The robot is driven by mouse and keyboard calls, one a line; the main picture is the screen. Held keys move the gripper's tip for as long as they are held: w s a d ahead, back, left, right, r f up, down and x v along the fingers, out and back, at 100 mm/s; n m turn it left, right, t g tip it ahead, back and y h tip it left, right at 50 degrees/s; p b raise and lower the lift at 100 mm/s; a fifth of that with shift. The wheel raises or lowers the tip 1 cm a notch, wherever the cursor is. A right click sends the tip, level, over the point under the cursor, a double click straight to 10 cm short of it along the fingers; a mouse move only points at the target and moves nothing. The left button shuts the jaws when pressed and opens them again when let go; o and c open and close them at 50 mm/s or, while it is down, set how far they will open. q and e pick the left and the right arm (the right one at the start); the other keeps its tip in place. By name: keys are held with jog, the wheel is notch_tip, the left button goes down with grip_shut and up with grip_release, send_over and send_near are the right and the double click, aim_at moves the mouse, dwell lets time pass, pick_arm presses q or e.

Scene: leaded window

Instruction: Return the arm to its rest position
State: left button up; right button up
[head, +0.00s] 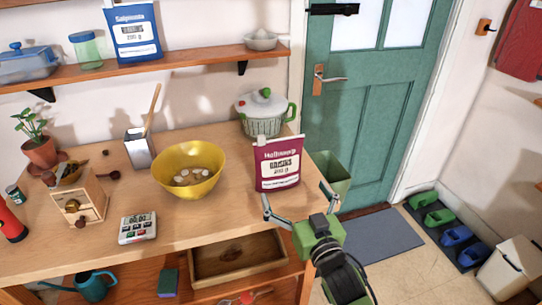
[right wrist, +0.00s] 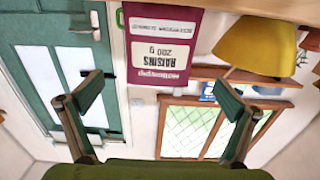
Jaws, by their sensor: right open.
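My right gripper (head: 297,197) is open and empty at the right front edge of the wooden worktop (head: 190,232), with its arm coming up from the bottom. Its two spread fingers also show in the right wrist view (right wrist: 160,100). A dark red bag of raisins (head: 277,163) stands upright on the worktop just beyond the fingers. In the right wrist view the bag (right wrist: 165,45) appears upside down, beyond the fingertips and apart from them. My left gripper is not in view.
A yellow bowl (head: 205,160) with pale pieces in it stands left of the bag, and a lidded pot (head: 264,116) behind it. A timer (head: 137,228) lies near the front edge. An open drawer (head: 236,258) sits below. A green bin (head: 333,178) stands right of the worktop.

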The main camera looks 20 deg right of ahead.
jog(key=shift+f, duration=0.1)
jog(key=s+d+f+g+h, duration=0.1)
jog(key=s+f+g, duration=0.6)
jog(key=s+f, duration=0.4)
jog(key=s+f+n+g, duration=0.1)
jog(key=s+f+g, duration=0.3)
jog(key=s, duration=0.5)
jog(key=s+f+n+g, duration=0.1)
jog(key=s+f+g, duration=0.25)
jog(key=s, duration=0.55)
notch_tip(320, 180, down, 26)
jog(key=s+g, duration=0.1)
jog(key=s, duration=0.1)
jog(key=s+d+f+g, duration=0.1)
jog(key=s+d+f, duration=0.1)
jog(key=s+f, duration=1.5)
jog(key=shift+s+f, duration=0.15)
